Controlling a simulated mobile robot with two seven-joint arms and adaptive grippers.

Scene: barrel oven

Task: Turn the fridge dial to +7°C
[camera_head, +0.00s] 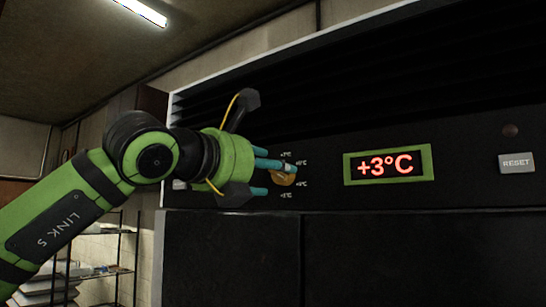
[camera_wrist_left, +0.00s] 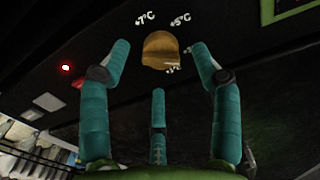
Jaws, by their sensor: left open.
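The fridge dial (camera_head: 284,178) is a small brass-coloured knob on the black front panel, ringed by white temperature marks. The display (camera_head: 385,165) reads +3°C in red. My left gripper (camera_head: 272,178) reaches in from the left, its teal fingers close to the dial and partly covering it. In the left wrist view the dial (camera_wrist_left: 161,50) lies ahead between the spread fingers, with +7°C at its upper left and +5°C at its upper right. The left gripper (camera_wrist_left: 158,70) is open there, and no finger clearly touches the dial. My right gripper is not in view.
A grey RESET button (camera_head: 516,162) sits right of the display, below a dark round knob (camera_head: 510,130). Black louvres (camera_head: 380,75) run above the panel. A shelf rack (camera_head: 105,250) stands at the lower left. A red light (camera_wrist_left: 65,68) glows left of the dial.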

